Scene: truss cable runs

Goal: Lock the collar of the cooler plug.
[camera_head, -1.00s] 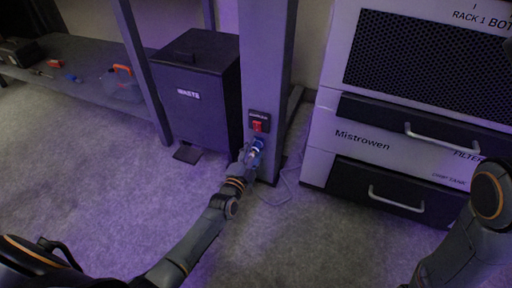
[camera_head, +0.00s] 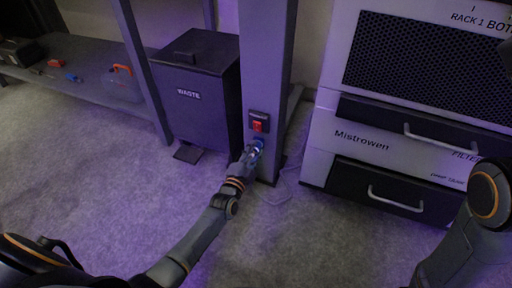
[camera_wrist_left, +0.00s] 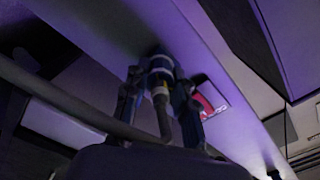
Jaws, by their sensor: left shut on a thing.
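The cooler plug (camera_wrist_left: 160,77) with its blue collar sits at the face of the upright post, and its grey cable runs back towards my wrist in the left wrist view. In the head view only a bit of blue (camera_head: 258,145) shows, just below a red switch. My left gripper (camera_head: 254,151) is at the plug, low on the post. In the left wrist view its two fingers (camera_wrist_left: 158,92) are on either side of the plug, shut on it. The gripper hides most of the plug in the head view. Whether the collar is locked cannot be told.
The red switch (camera_head: 258,126) sits under a dark label on the post (camera_head: 264,60). A black waste bin (camera_head: 198,100) stands left of the post. The white rack (camera_head: 335,150) with drawers stands at the right. A thin cable lies on the floor by the post.

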